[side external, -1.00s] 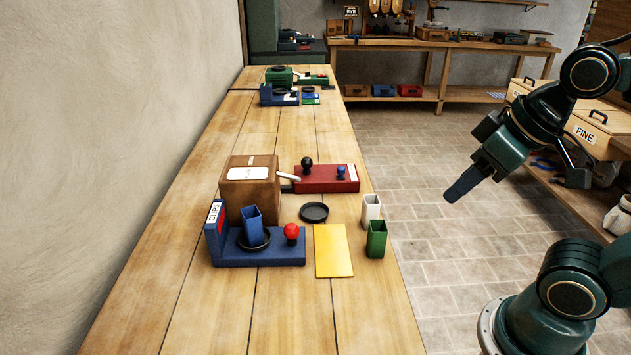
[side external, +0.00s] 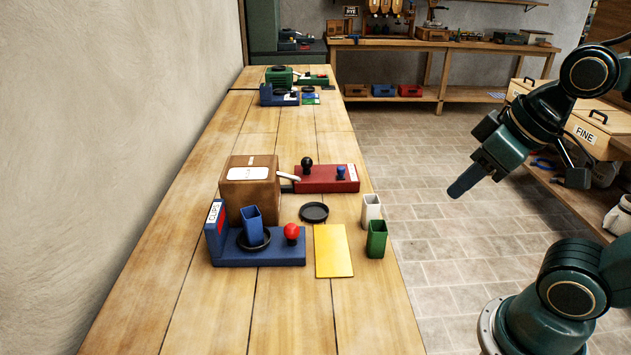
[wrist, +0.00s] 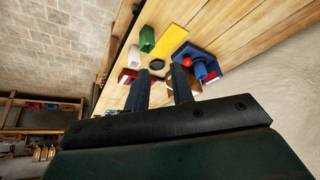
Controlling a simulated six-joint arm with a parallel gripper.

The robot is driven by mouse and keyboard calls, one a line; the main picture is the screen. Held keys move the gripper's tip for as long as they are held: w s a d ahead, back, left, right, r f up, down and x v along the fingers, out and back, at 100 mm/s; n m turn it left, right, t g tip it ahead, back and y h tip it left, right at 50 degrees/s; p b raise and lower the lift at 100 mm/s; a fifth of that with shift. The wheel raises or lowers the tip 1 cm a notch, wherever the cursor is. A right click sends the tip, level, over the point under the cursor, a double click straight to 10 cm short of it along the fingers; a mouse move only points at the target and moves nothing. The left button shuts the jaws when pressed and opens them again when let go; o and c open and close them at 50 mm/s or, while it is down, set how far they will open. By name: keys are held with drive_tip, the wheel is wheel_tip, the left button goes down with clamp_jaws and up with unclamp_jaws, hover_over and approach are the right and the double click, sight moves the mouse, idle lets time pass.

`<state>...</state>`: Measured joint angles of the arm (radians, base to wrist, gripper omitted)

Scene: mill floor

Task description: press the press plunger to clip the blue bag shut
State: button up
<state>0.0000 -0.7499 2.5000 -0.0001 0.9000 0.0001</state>
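The press is a blue base (side external: 275,258) with an upright back labelled CLIPS, on the bench. Its plunger has a red ball knob (side external: 291,231) at the right end of the base. The blue bag (side external: 252,226) stands open-topped in a black round dish on the base, left of the knob. The wrist view shows the red knob (wrist: 187,61) and the blue bag (wrist: 200,71) beyond the right finger. My gripper (side external: 460,192) hangs over the floor, right of the bench and well away from the press. In the wrist view its fingers (wrist: 158,85) are apart with nothing held.
A yellow mat (side external: 332,251), green bag (side external: 376,239), white bag (side external: 371,208) and black dish (side external: 314,212) lie right of the press. Behind stand a brown box (side external: 249,186) and red-based device (side external: 328,179). The bench front is clear.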

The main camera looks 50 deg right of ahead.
clamp_jaws()
idle(1.4)
